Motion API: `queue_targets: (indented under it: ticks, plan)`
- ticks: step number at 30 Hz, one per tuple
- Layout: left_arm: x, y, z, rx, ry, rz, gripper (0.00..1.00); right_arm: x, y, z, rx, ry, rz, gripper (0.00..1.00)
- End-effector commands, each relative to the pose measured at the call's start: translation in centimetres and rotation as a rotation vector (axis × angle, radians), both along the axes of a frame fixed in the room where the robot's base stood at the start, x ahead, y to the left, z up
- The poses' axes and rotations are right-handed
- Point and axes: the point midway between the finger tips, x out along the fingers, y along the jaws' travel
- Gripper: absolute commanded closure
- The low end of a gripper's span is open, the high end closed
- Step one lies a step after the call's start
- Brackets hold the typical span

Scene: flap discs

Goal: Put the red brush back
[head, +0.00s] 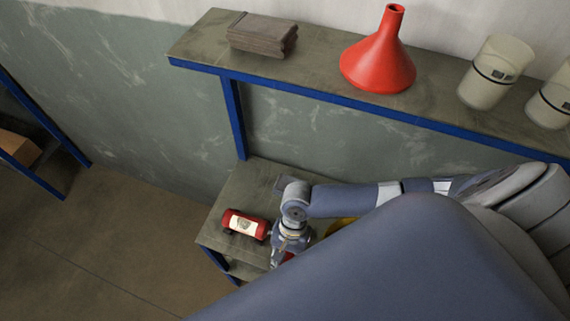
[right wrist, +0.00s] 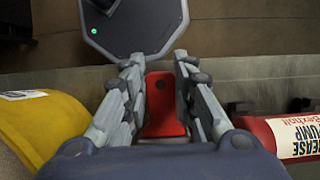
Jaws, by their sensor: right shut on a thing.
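The red brush (right wrist: 163,108) shows in the right wrist view as a flat red piece with a dark hole near its end. It lies between the two fingers of my right gripper (right wrist: 160,95), which is shut on it. In the head view the right gripper (head: 284,256) points down over the lower bench top (head: 247,190), and a small bit of red shows at its fingers. Most of the brush is hidden by the gripper and arm, and I cannot tell whether it touches the bench. My left gripper is not in view.
A red labelled grease pump (head: 246,225) lies just left of the right gripper. A yellow object (right wrist: 38,128) is on the other side, mostly hidden by my arm. The upper shelf (head: 325,75) holds a grey stack (head: 262,36), a red funnel (head: 378,62) and pale containers (head: 495,72).

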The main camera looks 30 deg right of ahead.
Motion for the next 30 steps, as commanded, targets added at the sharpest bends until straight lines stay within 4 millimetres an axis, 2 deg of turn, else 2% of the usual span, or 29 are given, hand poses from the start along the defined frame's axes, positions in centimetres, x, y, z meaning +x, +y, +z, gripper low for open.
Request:
queue_targets:
  ticks: [5, 6, 8, 20, 23, 30]
  plan:
    - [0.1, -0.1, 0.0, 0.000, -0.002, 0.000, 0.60, 0.0, 0.0, 0.0, 0.001, -0.001, 0.000, 1.00]
    - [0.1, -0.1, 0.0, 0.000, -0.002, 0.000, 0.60, 0.0, 0.0, 0.0, 0.001, 0.001, 0.000, 0.65]
    - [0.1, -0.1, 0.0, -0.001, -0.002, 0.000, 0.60, 0.0, 0.0, 0.0, 0.001, 0.001, 0.000, 0.54]
    - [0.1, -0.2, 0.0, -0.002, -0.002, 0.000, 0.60, 0.2, -0.1, 0.5, 0.001, -0.001, 0.000, 0.54]
    - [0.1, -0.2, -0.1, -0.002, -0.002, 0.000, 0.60, 0.5, -0.5, 1.7, 0.001, -0.001, -0.001, 0.54]
    - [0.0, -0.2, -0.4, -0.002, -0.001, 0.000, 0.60, 1.7, -1.9, 6.4, 0.001, -0.004, 0.000, 0.54]
